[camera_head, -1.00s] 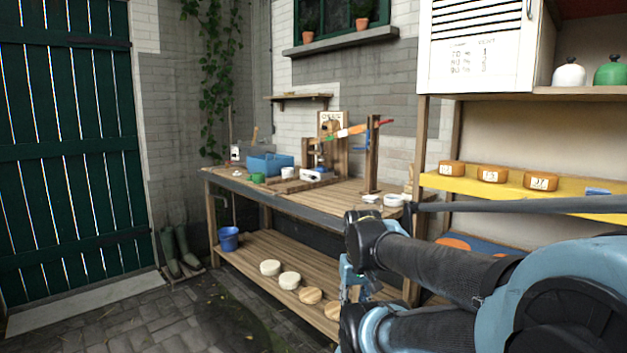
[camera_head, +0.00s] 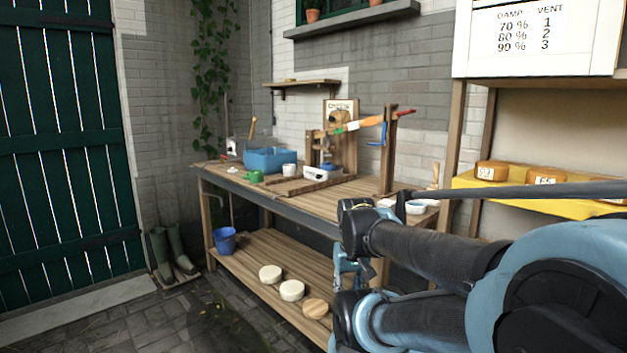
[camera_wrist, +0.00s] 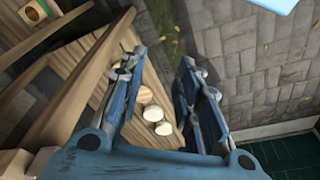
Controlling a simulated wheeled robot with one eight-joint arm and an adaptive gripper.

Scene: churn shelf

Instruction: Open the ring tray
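I cannot tell which thing is the ring tray; nothing in view is clearly marked as one. The workbench (camera_head: 285,205) bears a blue bin (camera_head: 270,160), a wooden press-like stand (camera_head: 350,135) and a small white device (camera_head: 315,173). My gripper shows in the wrist view (camera_wrist: 157,70) with its two blue fingers apart and nothing between them. It points down past the bench's lower shelf, where pale round discs show beyond the fingers. In the head view my gripper is mostly hidden by my arm, in front of the bench's right end.
A yellow shelf board (camera_head: 475,193) with cheese wheels (camera_head: 491,171) is at the right, below a white cabinet (camera_head: 535,38). A blue bucket (camera_head: 225,241) and boots (camera_head: 172,252) are at the left. The paved floor (camera_head: 150,325) is clear at front left.

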